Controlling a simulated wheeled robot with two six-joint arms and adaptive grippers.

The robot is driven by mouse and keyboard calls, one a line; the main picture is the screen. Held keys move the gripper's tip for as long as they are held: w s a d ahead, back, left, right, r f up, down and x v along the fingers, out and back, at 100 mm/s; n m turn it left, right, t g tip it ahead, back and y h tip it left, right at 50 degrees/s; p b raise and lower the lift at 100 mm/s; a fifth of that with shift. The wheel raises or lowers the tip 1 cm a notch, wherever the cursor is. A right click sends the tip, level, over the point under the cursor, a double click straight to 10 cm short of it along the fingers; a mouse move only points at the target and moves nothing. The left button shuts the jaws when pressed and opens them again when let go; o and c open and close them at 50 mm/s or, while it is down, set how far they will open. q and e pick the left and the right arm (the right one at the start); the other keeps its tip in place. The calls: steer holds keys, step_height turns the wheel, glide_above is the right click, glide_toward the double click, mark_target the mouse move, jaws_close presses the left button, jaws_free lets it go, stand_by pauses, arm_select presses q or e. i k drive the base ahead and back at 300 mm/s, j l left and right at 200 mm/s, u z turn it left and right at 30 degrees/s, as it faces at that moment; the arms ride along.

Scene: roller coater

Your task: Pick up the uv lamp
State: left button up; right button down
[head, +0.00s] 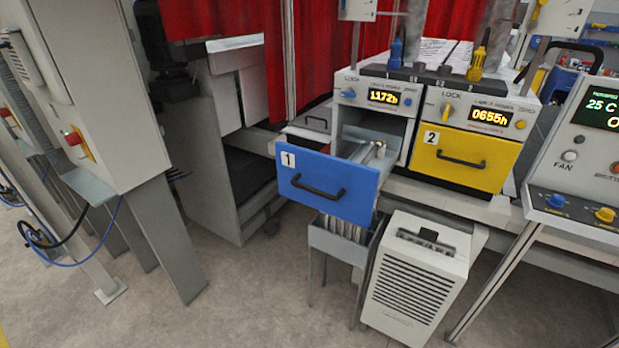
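The blue drawer (325,185) marked 1 is pulled out of the left lamp unit (378,72). Inside it lies a thin tube with a pale end (378,150), which looks like a uv lamp; the drawer front hides part of it. Several pale upright tubes (342,228) stand in a grey metal bin (328,244) just below the blue drawer; I cannot tell whether these are uv lamps too. Neither of my grippers is in view.
The yellow drawer (462,158) marked 2 is shut. A white slatted unit (418,280) stands on the floor right of the bin. A grey cabinet (105,90) on legs is at left. The floor (260,305) in front is clear.

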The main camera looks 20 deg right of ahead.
mark_target(369, 157)
steer(key=i+j+z, duration=0.1)
steer(key=i+z, duration=0.15)
steer(key=z, duration=0.25)
steer(key=i+j+z, duration=0.2)
steer(key=z, duration=0.3)
steer(key=i+j+z, duration=0.25)
steer(key=z, duration=0.2)
